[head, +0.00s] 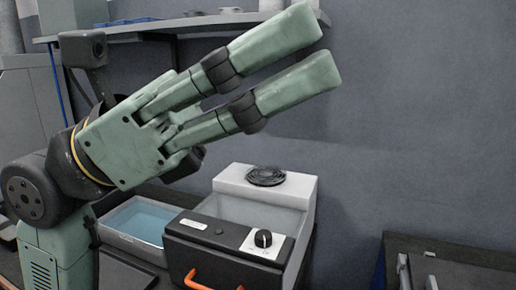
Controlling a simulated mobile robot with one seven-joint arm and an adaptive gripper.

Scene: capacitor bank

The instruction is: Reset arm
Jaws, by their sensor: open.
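My gripper (318,48) is green with dark bands on its two long fingers. It is raised in the upper middle of the head view and points up and to the right. The fingers are apart, with a narrow gap between them, and nothing is held. My arm comes in from the left edge, bent at a dark joint. The gripper is above and in front of the bench equipment and appears to touch nothing.
Below stands a white and black unit (300,190) with a black knob (263,238) and an orange handle (205,280). A tray of blue liquid (150,222) is left of it. A shelf (180,28) runs behind the gripper. A dark bench (440,250) is at lower right.

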